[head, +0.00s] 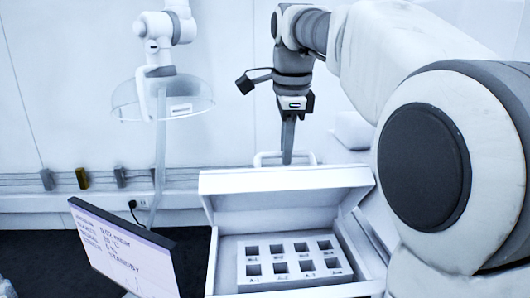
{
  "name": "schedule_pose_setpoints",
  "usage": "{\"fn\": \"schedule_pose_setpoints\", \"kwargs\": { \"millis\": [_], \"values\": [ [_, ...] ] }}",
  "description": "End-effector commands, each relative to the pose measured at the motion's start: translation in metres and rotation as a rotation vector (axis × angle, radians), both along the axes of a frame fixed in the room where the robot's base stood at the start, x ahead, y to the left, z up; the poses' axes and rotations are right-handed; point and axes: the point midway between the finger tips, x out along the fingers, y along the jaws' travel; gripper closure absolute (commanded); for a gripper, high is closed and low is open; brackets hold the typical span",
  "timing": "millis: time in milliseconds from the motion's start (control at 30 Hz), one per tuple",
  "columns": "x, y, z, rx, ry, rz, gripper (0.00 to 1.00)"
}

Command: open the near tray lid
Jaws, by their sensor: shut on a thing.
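The white tray (213,252) stands in the lower middle of the head view. Its lid (285,180) is hinged up and stands raised at the back, with the inside of the tray exposed. A white loop handle (262,158) is on the lid's upper edge. My gripper (288,156) points down at this handle, with its fingers shut on it. The exact contact is partly hidden behind the lid's edge. Inside the tray is a white block (291,264) with several labelled square wells.
A tilted display screen (125,250) stands left of the tray, close to it. A clear dome (162,98) on a white arm hangs at upper left. A rail with several small clips (82,178) runs along the back wall. My arm covers the right side.

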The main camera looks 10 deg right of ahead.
Motion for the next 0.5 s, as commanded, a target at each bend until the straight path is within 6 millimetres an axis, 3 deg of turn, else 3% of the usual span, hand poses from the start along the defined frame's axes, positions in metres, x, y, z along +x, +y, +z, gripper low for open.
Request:
{"fn": "schedule_pose_setpoints", "kwargs": {
  "millis": [500],
  "values": [
    [0.091,-0.004,0.004,-0.001,0.013,-0.001,1.00]
  ]
}}
